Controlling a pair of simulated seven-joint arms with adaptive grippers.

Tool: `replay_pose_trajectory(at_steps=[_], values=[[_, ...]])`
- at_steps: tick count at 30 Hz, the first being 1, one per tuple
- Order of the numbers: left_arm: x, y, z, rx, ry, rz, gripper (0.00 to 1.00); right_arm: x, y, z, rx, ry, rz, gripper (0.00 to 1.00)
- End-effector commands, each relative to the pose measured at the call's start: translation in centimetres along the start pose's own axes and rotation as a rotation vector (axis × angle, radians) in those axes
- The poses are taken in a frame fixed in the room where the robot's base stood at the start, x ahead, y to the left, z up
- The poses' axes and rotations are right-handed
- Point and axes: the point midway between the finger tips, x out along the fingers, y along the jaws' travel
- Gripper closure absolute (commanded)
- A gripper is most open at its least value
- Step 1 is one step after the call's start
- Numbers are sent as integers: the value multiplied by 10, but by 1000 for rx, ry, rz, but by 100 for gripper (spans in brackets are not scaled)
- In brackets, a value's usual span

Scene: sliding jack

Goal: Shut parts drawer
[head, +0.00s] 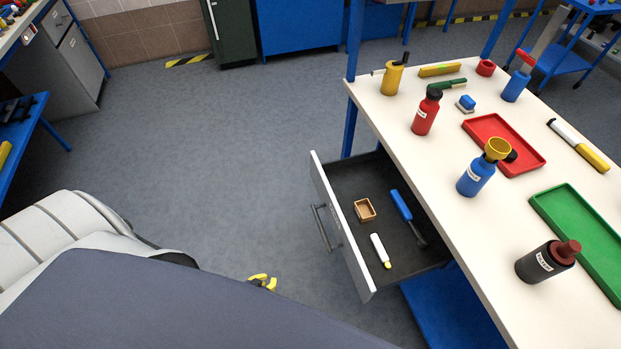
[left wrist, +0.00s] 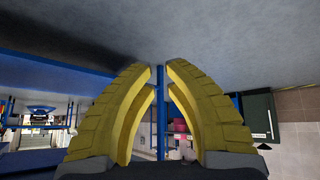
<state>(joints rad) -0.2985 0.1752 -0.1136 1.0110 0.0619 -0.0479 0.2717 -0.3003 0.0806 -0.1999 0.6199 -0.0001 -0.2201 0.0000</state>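The parts drawer (head: 338,238) under the white-topped workbench is pulled open, with its white front and grey handle (head: 323,228) facing left. Inside it lie a small wooden box (head: 365,210), a white tube with a yellow end (head: 380,251) and a blue-handled tool (head: 401,205). My left gripper (head: 263,282) shows as a small yellow part beyond my grey body, left of and below the drawer, apart from it. In the left wrist view its yellow fingers (left wrist: 160,75) are nearly together at the tips with a narrow gap and nothing between them. My right gripper is not in view.
The bench top (head: 440,160) holds several bottles, a red tray (head: 504,144) and a green tray (head: 585,232). A blue lower shelf (head: 450,308) sits beneath the drawer. The grey floor (head: 220,150) left of the drawer is clear. A blue table stands at far left.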

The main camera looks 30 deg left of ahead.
Motion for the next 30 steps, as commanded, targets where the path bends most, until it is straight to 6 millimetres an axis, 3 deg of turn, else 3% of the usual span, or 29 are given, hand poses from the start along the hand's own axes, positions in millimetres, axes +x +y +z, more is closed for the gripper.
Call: replay_pose_trajectory(at_steps=[1,6,9,12,15,18,24,30], values=[[-2,0,-50,-108,104,21,97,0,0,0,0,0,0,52],[-35,2,-203,-542,426,185,100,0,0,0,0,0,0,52],[-65,6,-270,-772,558,328,100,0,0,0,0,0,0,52],[-93,11,-316,-969,639,472,100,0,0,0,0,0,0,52],[-114,14,-342,-1126,676,594,100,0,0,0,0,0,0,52],[-123,16,-352,-1241,680,675,100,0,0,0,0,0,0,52],[-126,15,-356,-1350,665,740,100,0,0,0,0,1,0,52],[-116,17,-368,-1361,660,745,100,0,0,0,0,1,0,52]])
